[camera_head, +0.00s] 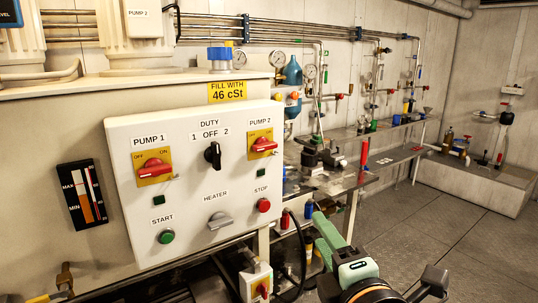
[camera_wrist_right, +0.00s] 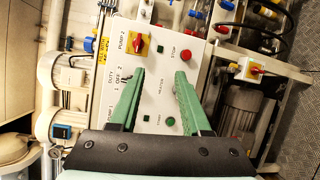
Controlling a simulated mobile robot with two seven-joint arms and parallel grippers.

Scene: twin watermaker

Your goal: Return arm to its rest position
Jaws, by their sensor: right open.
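My right gripper (camera_head: 328,232) is at the lower right of the head view, in front of and to the right of the white control panel (camera_head: 190,205). Its green fingers stand apart with nothing between them in the right wrist view (camera_wrist_right: 161,80). There the panel (camera_wrist_right: 160,68) lies beyond the fingers and appears turned sideways. I cannot tell the exact gap between the fingers and the panel. My left gripper is not in view.
The panel carries a red PUMP 1 switch (camera_head: 154,169), a black DUTY knob (camera_head: 213,155), a grey HEATER knob (camera_head: 220,220) and buttons. A workbench (camera_head: 335,185) with bottles and valves runs behind. Open floor (camera_head: 460,245) lies to the right.

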